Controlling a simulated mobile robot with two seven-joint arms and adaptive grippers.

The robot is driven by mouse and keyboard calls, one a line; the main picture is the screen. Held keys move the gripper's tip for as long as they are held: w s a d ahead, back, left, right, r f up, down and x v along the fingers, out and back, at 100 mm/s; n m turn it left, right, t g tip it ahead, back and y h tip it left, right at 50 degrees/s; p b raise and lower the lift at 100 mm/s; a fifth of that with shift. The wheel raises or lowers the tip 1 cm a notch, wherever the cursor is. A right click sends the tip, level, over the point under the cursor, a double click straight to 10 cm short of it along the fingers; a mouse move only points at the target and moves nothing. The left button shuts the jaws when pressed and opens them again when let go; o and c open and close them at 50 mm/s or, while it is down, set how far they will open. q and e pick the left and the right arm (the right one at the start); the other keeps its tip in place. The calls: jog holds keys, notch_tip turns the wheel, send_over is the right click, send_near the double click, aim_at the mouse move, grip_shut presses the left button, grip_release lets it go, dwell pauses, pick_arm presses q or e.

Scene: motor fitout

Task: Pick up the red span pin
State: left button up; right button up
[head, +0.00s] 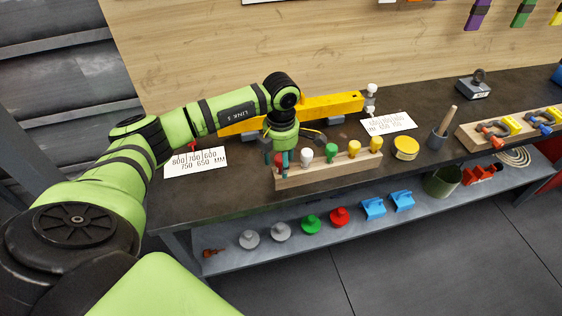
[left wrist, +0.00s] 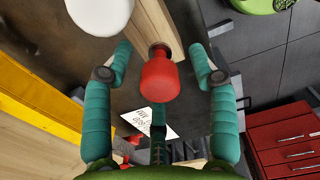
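The red span pin (left wrist: 158,80) stands at the end of a wooden rack (head: 335,170). In the left wrist view it lies between the two teal fingers of my left gripper (left wrist: 161,56), with a visible gap on both sides. The gripper is open. A white pin (head: 306,156), a green pin (head: 331,152) and two yellow pins (head: 354,148) stand along the rack to the right. My right gripper is not in view.
A yellow beam (head: 325,107) lies behind the rack. White number cards (head: 195,162) lie on the bench. A lower shelf holds coloured parts, including a green knob (head: 311,224).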

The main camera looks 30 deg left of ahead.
pick_arm(q)
grip_shut()
jog(key=shift+r, duration=0.1)
